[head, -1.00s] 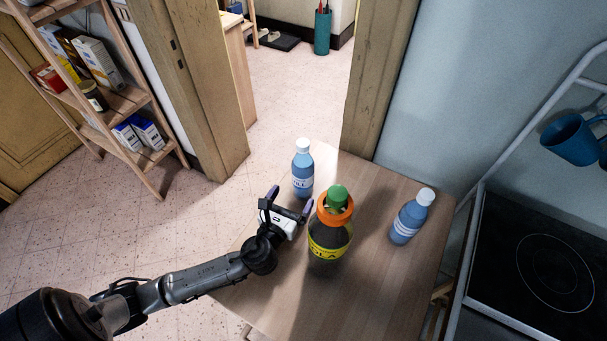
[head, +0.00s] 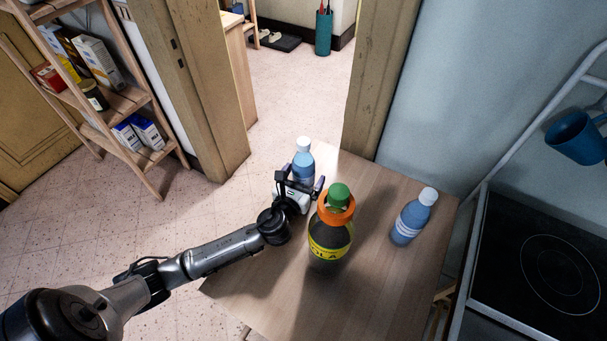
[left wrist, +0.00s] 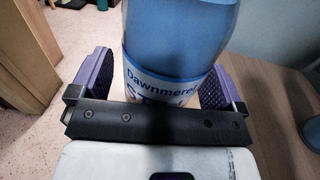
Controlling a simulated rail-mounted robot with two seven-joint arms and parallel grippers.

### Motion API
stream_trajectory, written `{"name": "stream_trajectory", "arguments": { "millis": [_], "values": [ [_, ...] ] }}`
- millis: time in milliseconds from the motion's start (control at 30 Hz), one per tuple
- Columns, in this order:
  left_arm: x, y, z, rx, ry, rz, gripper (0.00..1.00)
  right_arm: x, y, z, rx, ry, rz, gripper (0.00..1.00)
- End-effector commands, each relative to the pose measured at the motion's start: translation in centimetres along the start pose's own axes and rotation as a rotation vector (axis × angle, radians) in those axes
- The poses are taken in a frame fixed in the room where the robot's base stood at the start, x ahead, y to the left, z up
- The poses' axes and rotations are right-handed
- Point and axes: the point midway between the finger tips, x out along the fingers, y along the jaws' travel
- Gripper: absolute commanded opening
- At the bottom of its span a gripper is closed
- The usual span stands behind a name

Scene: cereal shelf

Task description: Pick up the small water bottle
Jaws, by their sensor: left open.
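A small blue water bottle with a white cap (head: 303,160) stands upright at the far left of the wooden table. My left gripper (head: 301,183) is at this bottle, partly hiding its lower half. In the left wrist view the bottle (left wrist: 175,45) with its "Dawnmere" label stands between the two open purple fingers of my left gripper (left wrist: 158,85). I cannot tell if either finger touches it. A second blue bottle with a white cap (head: 413,217) stands at the right of the table. My right gripper is not in view.
A dark cola bottle (head: 330,238) with a green cap and an orange ring stands just right of my left gripper. The wooden table (head: 375,290) is clear at the front. A black cooktop (head: 545,265) and a hanging blue mug (head: 577,138) are at the right.

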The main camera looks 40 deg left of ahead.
Motion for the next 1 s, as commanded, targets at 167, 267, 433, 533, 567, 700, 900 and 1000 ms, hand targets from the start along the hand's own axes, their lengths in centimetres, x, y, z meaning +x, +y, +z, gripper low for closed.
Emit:
{"name": "stream_trajectory", "arguments": {
  "millis": [167,267,433,533,567,700,900,1000],
  "values": [
    [-0.03,-0.01,0.01,0.000,0.000,0.000,0.88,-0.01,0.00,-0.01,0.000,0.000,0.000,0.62],
    [-0.03,-0.01,0.00,0.000,0.000,0.000,0.78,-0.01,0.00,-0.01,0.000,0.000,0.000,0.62],
    [-0.04,0.00,0.00,0.000,0.000,0.000,0.62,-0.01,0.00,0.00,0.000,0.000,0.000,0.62],
    [-0.05,-0.01,0.00,0.000,0.000,0.000,0.52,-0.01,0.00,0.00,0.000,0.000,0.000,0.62],
    [-0.05,0.00,0.00,0.000,0.000,0.000,0.50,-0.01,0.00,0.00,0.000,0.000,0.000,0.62],
    [-0.05,0.00,0.00,0.000,0.000,0.000,0.36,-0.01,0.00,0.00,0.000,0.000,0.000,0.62],
    [-0.02,0.00,0.13,0.000,-0.003,0.000,0.25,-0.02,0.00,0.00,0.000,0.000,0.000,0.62],
    [-0.02,0.00,0.14,0.000,-0.003,0.000,0.25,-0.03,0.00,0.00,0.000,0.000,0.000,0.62]
  ]
}}
